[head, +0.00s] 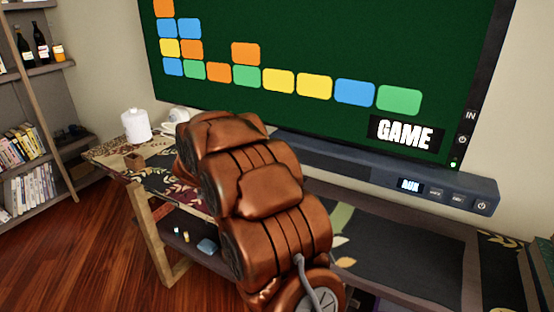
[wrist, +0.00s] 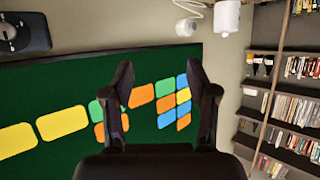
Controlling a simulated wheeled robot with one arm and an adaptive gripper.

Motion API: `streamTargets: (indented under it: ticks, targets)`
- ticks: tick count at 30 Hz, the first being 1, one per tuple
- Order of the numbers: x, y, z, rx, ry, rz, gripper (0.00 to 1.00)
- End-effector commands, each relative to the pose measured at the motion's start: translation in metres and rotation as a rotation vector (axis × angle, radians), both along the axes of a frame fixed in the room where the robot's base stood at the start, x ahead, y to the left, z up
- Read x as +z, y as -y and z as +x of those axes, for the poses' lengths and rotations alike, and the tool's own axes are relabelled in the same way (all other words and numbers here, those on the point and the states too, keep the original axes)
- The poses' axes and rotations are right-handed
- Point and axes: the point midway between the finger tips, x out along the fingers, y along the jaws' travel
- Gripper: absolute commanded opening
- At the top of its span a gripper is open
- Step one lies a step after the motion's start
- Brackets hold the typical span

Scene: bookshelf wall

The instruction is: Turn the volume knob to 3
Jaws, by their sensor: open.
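In the wrist view, which is turned upside down, a round dark knob (wrist: 8,28) with pale marks sits on the end of a dark soundbar (wrist: 38,32) at the top left. The picture edge cuts it off, and its setting cannot be read. In the head view the soundbar (head: 350,170) runs below the screen, and my copper arm hides its left end. My gripper (wrist: 160,82) is open and empty, its two black fingers apart in front of the green screen (wrist: 70,90). The knob lies up and left of the fingers, apart from them. The head view does not show my gripper.
The screen (head: 330,50) shows coloured tiles and "GAME". The soundbar's right end has a lit display (head: 410,186) and buttons. Shelves (head: 45,75) stand far left.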

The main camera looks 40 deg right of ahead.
Motion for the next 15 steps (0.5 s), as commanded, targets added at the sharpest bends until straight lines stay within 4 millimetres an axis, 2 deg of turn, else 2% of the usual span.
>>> streamTargets:
  ticks: [1, 4, 9, 12, 15]
  targets:
    - [-0.015, 0.022, 0.004, -0.055, 0.015, -0.032, 0.59]
    - [-0.027, 0.068, 0.005, -0.173, 0.051, -0.110, 0.59]
    - [-0.050, 0.141, -0.011, -0.385, 0.084, -0.255, 0.59]
    - [-0.063, 0.174, -0.027, -0.496, 0.085, -0.333, 0.59]
    - [-0.072, 0.198, -0.043, -0.586, 0.079, -0.399, 0.59]
